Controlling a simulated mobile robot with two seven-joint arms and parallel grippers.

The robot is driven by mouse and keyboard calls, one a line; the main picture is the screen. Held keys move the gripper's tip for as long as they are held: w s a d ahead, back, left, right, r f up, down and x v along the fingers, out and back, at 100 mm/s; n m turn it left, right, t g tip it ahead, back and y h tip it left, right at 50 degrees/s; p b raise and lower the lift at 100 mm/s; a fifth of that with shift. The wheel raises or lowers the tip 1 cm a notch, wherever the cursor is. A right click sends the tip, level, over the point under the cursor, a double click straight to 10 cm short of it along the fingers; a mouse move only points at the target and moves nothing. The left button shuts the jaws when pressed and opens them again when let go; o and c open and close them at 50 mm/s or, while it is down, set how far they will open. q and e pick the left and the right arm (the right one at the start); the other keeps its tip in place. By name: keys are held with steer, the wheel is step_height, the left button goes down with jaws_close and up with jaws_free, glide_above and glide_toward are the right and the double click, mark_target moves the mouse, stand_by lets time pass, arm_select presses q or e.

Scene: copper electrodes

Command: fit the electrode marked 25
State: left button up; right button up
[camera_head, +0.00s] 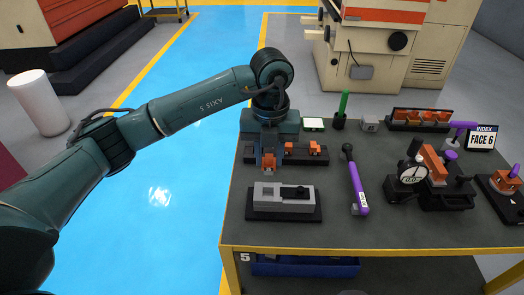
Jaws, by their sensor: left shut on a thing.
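My left gripper (268,158) reaches down over the left part of the table. It is shut on a small orange copper electrode (268,168), held just behind a grey block fixture on a black base (286,203). A black rack (330,158) behind the fixture bears other copper electrodes (315,148), partly hidden by my gripper. A second black rack (399,113) with several copper electrodes stands at the back right. A copper piece (433,162) sits in a dark holder (446,197) on the right. No number 25 can be read. My right gripper is not in view.
A purple-handled wrench (357,188) lies mid-table. A dial gauge (412,173) stands right of it. The table's front strip (340,236) is clear.

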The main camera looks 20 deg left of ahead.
mark_target(269, 172)
arm_select(q)
step_height(269, 172, down, 4)
steer(key=b, duration=0.3)
steer(key=shift+r, duration=0.1)
steer(key=shift+f+b, duration=0.85)
steer(key=shift+f, duration=0.15)
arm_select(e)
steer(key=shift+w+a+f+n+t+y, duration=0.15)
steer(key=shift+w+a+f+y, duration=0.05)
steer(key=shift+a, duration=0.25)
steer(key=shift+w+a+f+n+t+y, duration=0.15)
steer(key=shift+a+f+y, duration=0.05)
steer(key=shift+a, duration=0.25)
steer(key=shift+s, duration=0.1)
arm_select(q)
steer(key=shift+f+b, duration=0.35)
steer(key=shift+f, duration=0.1)
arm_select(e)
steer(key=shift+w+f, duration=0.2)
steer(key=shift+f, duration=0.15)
arm_select(q)
steer(key=shift+f+b, duration=0.85)
steer(key=shift+f, duration=0.25)
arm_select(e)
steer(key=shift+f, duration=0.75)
arm_select(q)
steer(key=o, duration=1.1)
steer(key=shift+c, duration=0.2)
